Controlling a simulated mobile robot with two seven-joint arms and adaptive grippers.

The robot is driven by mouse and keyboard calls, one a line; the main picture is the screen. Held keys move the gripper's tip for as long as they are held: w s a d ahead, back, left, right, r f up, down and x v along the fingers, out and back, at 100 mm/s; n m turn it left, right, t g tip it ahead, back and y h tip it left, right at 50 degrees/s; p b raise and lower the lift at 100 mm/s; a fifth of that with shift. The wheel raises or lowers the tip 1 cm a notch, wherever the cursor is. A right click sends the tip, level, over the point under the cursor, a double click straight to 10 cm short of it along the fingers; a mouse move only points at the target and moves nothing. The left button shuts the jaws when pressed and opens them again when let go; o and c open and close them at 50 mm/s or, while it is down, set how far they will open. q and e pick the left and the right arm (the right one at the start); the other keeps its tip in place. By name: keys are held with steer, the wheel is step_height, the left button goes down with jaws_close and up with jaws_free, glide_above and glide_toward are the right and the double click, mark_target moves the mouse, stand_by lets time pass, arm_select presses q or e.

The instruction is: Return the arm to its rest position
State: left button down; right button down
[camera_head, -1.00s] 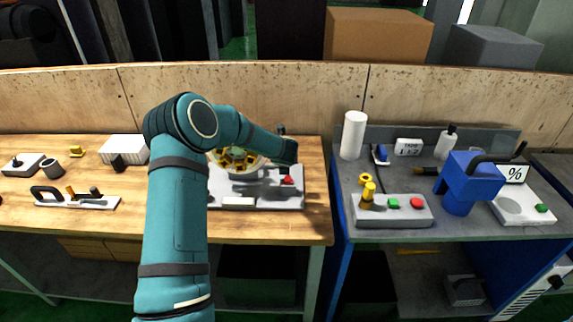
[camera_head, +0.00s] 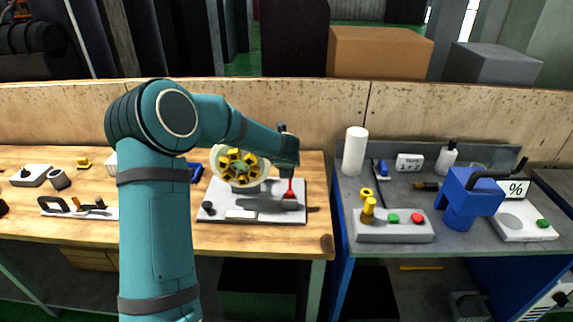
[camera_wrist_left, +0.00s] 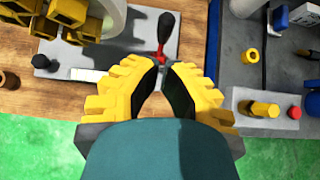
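My left arm rises at the lower left of the head view and bends over to the right, ending above a grey plate fixture (camera_head: 265,214). My left gripper (camera_wrist_left: 167,66) is hidden behind its wrist in the head view. In the left wrist view its two yellow fingers with black inner pads show a narrow gap between their tips, with no object visible in it. A lever with a red base (camera_head: 290,190) stands on the plate below the wrist; it also shows beyond the fingertips (camera_wrist_left: 161,50). My right gripper is out of view.
A pale ring with yellow blocks (camera_head: 240,164) stands on the plate. A grey control box (camera_head: 393,231) with green and red buttons, a blue device (camera_head: 465,203) and a white cylinder (camera_head: 355,152) are on the right bench. A wooden backboard (camera_head: 60,108) runs behind the benches.

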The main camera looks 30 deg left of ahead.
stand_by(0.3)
arm_select(q)
steer(key=s+d+f+m+g+h+b, duration=0.1)
steer(key=s+d+f+m+h+b, duration=0.2)
steer(key=d+f+m, duration=0.65)
steer(key=s+d+f+m+h+b, duration=0.1)
steer(key=s+d+f+m+b, duration=0.1)
steer(key=s+d+f+m, duration=0.55)
steer(key=s+d+f+m+g+h+b, duration=0.2)
steer(key=s+d+f+m, duration=0.5)
steer(key=m, duration=0.4)
steer(key=s+d+f+m+g+h+b, duration=0.2)
steer(key=s+d+f+m, duration=0.5)
steer(key=s+f+m, duration=0.2)
steer(key=s+m, duration=0.2)
steer(key=m, duration=0.1)
steer(key=shift+d+f+g+h, duration=0.15)
steer(key=shift+d+g+h, duration=0.15)
steer(key=shift+g, duration=0.1)
